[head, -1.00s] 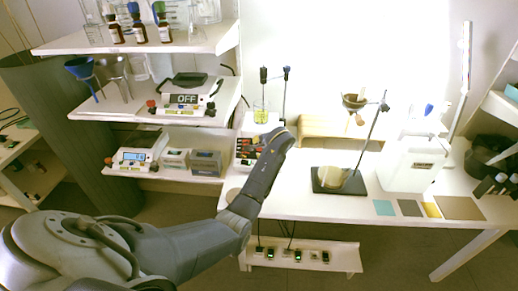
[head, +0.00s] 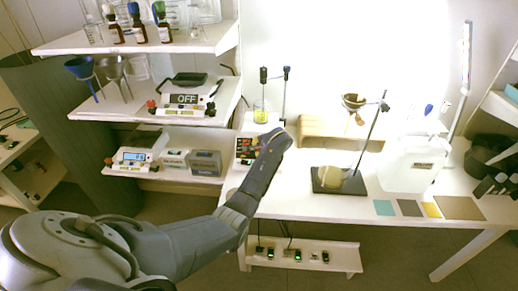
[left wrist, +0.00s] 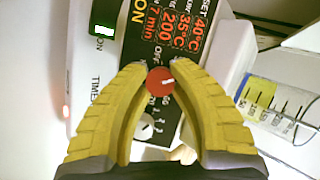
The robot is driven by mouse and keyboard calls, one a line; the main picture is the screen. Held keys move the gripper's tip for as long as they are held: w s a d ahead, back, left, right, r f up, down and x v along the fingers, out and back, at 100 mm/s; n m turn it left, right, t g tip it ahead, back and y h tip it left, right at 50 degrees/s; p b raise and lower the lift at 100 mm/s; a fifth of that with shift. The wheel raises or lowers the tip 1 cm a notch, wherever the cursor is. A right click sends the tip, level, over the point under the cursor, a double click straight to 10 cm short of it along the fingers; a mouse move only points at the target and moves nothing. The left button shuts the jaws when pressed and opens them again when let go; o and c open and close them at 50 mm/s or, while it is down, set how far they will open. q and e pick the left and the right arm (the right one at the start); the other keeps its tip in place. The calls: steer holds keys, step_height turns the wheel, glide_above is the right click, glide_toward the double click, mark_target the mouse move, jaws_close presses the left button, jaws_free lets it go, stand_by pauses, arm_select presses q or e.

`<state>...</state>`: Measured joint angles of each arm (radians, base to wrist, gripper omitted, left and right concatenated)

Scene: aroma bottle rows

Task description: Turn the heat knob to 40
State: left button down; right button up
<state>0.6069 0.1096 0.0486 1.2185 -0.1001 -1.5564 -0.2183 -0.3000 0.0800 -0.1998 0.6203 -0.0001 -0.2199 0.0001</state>
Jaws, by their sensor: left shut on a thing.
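The white heating device (head: 243,160) stands at the left end of the white table, partly behind my left arm in the head view. In the left wrist view, its red knob (left wrist: 160,81) with a white pointer mark sits between the yellow fingers of my left gripper (left wrist: 161,68), which is shut on it. The display (left wrist: 178,28) shows SET 40°C in red, with 35°C, 200 and 7 min on further lines. The scale around the knob is partly covered by the fingers. My right gripper is in neither view.
A stand on a black base (head: 325,186) is to the right on the table.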

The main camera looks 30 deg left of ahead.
arm_select(q)
steer(key=shift+f+m+y, duration=0.1)
steer(key=shift+m+y, duration=0.2)
steer(key=shift+m, duration=0.7)
steer(key=shift+a, duration=0.1)
steer(key=c, duration=1.4)
jaws_free()
steer(key=shift+s, duration=0.1)
steer(key=shift+o, duration=0.2)
steer(key=shift+s+d+r+t, duration=0.1)
steer(key=shift+d+r+t, duration=0.2)
steer(key=shift+d+r, duration=0.15)
steer(key=v, duration=1.1)
steer(key=shift+f, duration=0.1)
